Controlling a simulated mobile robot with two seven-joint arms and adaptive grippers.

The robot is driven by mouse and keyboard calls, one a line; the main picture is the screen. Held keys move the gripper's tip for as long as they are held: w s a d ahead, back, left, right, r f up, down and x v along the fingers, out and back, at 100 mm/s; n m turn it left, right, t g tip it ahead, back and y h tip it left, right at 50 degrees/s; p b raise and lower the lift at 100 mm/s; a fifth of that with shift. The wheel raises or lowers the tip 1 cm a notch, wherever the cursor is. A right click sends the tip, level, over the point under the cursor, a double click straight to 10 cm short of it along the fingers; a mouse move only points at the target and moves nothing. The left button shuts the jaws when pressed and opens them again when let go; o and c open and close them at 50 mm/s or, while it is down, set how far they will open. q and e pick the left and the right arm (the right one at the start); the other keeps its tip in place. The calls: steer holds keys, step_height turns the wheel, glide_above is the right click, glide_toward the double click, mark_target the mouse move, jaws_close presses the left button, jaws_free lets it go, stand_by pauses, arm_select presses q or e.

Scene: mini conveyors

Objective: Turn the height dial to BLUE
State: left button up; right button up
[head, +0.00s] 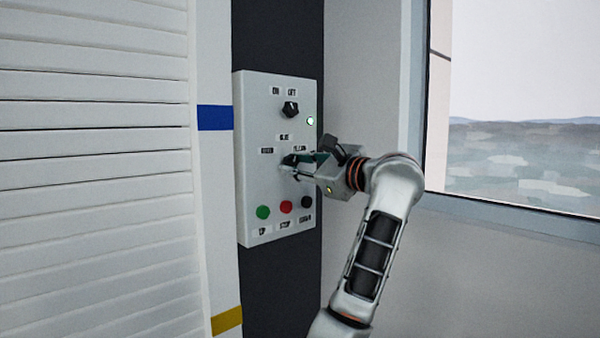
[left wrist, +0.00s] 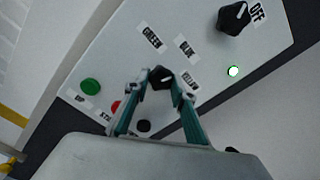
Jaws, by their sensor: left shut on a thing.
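The control panel (head: 252,190) is a pale grey plate on a dark wall strip. The height dial (left wrist: 161,74) is a small black knob in its middle, with a GREEN label (left wrist: 151,37), a BLUE label (left wrist: 186,48) and a YELLOW label (left wrist: 191,82) around it. In the head view the dial (head: 289,160) is partly hidden by my left gripper (head: 294,167). In the left wrist view the fingers (left wrist: 162,84) are shut on the dial from both sides. Which label the dial points at is too small to tell. My right gripper is not in view.
Above the dial is another black knob (head: 290,109) with a lit green lamp (head: 311,121) beside it. Below are a green button (head: 263,212), a red button (head: 286,206) and a black button (head: 307,202). A white slatted shutter (head: 95,170) stands left; a window (head: 515,110) is at right.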

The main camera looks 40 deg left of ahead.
arm_select(q)
steer(key=shift+w+f+n+b, duration=0.15)
steer(key=shift+n+b, duration=0.3)
steer(key=shift+n, duration=0.55)
steer(key=shift+n+b, duration=0.3)
steer(key=shift+n, duration=0.5)
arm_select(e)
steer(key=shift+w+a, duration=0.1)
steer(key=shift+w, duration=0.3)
arm_select(q)
steer(key=shift+r, duration=0.2)
steer(key=o, duration=1.1)
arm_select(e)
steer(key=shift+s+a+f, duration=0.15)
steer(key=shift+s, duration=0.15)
arm_select(q)
steer(key=d, duration=0.4)
steer(key=s+d, duration=0.1)
steer(key=d, duration=0.7)
steer(key=shift+s, duration=0.15)
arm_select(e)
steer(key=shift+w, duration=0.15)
